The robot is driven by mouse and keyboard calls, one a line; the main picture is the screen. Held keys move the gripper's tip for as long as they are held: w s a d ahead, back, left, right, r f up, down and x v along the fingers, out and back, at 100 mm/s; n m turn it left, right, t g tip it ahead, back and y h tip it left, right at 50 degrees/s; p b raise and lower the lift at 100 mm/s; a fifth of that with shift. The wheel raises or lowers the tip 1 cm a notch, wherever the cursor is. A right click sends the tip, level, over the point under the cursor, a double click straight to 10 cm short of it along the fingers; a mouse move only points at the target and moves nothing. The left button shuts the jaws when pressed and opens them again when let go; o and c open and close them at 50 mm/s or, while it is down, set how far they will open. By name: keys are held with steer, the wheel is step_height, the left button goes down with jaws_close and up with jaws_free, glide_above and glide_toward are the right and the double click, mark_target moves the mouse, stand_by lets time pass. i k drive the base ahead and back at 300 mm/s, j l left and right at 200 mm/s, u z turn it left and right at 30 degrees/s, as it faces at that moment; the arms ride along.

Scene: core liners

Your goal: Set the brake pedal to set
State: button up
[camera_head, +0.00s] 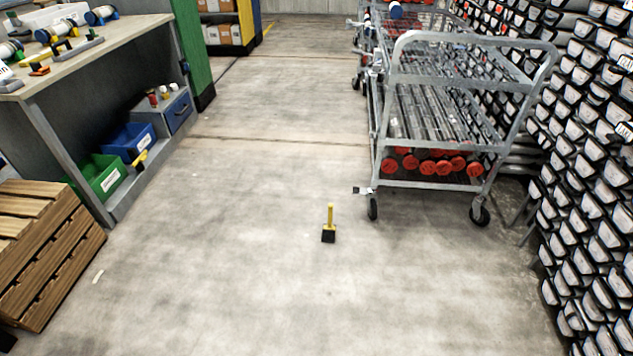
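A metal wire-shelf cart (440,183) stands at the right on black caster wheels. At its near left corner, just above the front left caster (373,209), a small dark tab with a white mark (362,190) sticks out to the left; it may be the brake pedal, but it is too small to tell its position. A yellow upright bar with a black block at its near end (329,225) is on the floor in front of the cart, and I cannot tell whether it joins the cart. My gripper is not in view.
Racks of labelled core trays (590,170) line the right side. A workbench (75,50) with tools and bins stands at the left, with wooden pallets (45,250) before it. The concrete floor (230,230) between is mostly clear.

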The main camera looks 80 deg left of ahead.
mark_target(355, 190)
steer(key=u, duration=2)
steer(key=i+l+u, duration=0.1)
steer(key=u, duration=0.35)
steer(key=i+l+u, duration=0.2)
steer(key=u, duration=0.25)
steer(key=i+l+u, duration=0.1)
steer(key=l, duration=0.25)
steer(key=i+l+u, duration=0.25)
steer(key=i+l, duration=0.2)
steer(key=l, duration=0.3)
steer(key=i+l+u, duration=0.15)
steer(key=l, duration=0.25)
steer(key=i+l+u, duration=0.1)
steer(key=l, duration=0.3)
steer(key=i+l+u, duration=0.1)
steer(key=l, duration=0.3)
steer(key=i+l, duration=0.1)
steer(key=l, duration=0.35)
steer(key=i+l, duration=0.15)
steer(key=l, duration=0.3)
steer(key=i+l, duration=0.1)
steer(key=l, duration=0.3)
steer(key=i+l, duration=0.1)
steer(key=l, duration=0.35)
steer(key=i+l, duration=0.15)
steer(key=l, duration=0.3)
steer(key=u, duration=0.05)
